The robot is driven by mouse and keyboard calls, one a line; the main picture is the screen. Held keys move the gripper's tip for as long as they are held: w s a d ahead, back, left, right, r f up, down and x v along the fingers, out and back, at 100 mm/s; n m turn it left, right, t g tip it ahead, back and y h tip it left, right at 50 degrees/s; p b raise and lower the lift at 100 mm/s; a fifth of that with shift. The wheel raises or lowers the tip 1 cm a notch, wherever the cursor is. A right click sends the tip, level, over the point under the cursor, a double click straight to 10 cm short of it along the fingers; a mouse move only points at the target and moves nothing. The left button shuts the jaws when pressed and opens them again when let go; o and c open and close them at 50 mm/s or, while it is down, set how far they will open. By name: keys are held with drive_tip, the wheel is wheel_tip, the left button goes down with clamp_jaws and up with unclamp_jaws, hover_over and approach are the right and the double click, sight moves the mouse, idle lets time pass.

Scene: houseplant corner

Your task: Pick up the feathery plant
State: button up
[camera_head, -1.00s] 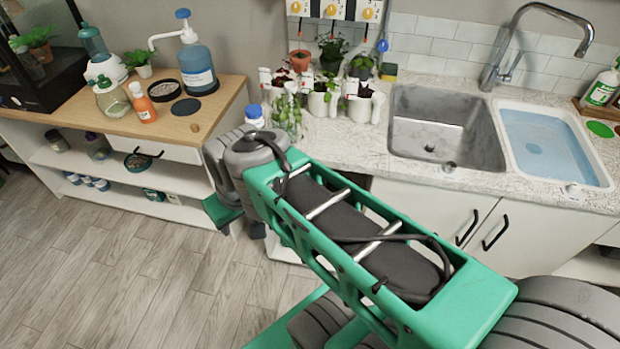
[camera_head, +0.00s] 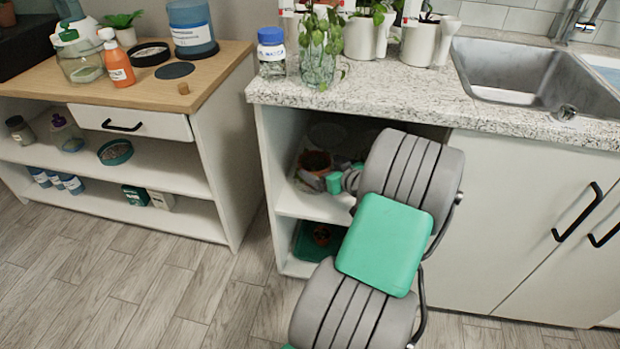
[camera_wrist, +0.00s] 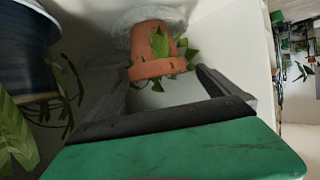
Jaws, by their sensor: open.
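In the wrist view a terracotta pot (camera_wrist: 155,66) with a few pointed green leaves appears upside down, ahead of and between the fingers of my open gripper (camera_wrist: 161,74). I cannot tell whether the fingers touch it. A dark blue pot (camera_wrist: 28,65) stands at the left, with long, feather-like leaves (camera_wrist: 14,135) below it. I cannot tell for sure which is the feathery plant. In the head view my gripper (camera_head: 337,181) reaches into the open shelf under the counter, beside a terracotta pot (camera_head: 316,163). My arm hides part of the shelf.
Planted white cups (camera_head: 430,40) stand on the counter. The floor (camera_head: 180,290) at the left is clear.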

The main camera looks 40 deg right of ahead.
sight(309, 159)
drive_tip(key=b+x, duration=0.1)
drive_tip(key=x, duration=0.2)
drive_tip(key=b+x, duration=0.1)
drive_tip(key=x, duration=0.1)
drive_tip(key=shift+w+d, duration=0.3)
drive_tip(key=shift+w, duration=0.1)
drive_tip(key=shift+r, duration=0.1)
drive_tip(key=c, duration=1.8)
